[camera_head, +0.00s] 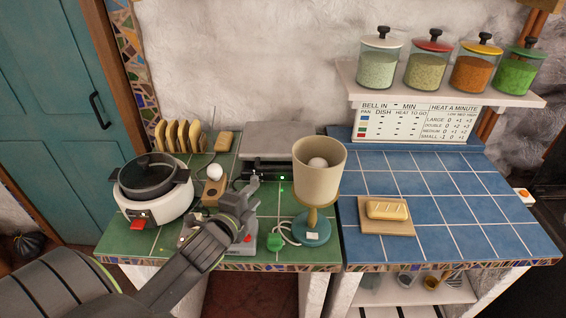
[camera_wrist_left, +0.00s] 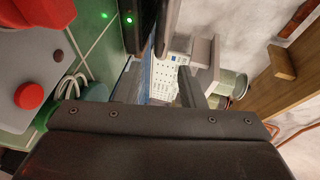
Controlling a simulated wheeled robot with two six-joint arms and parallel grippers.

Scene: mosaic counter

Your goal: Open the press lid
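The press (camera_head: 278,143) stands at the back of the green-tiled counter, against the white wall. Its grey lid looks down, with a dark front and a small green light below it. In the left wrist view, a dark edge with the green light, probably the press (camera_wrist_left: 130,32), runs down from the top. My left gripper (camera_head: 254,178) is just in front of the press's left front side. Its fingers (camera_wrist_left: 190,68) show partly in the wrist view. I cannot tell whether they touch the press or how wide they stand. My right gripper is not in view.
A beige-shaded lamp (camera_head: 319,185) stands close right of the press. A white cooker with a dark pot (camera_head: 150,178) stands left, near a toast rack (camera_head: 180,136) and an egg (camera_head: 214,172). A grey device with a red button (camera_head: 240,245) sits under my arm. Blue tiles right are mostly clear.

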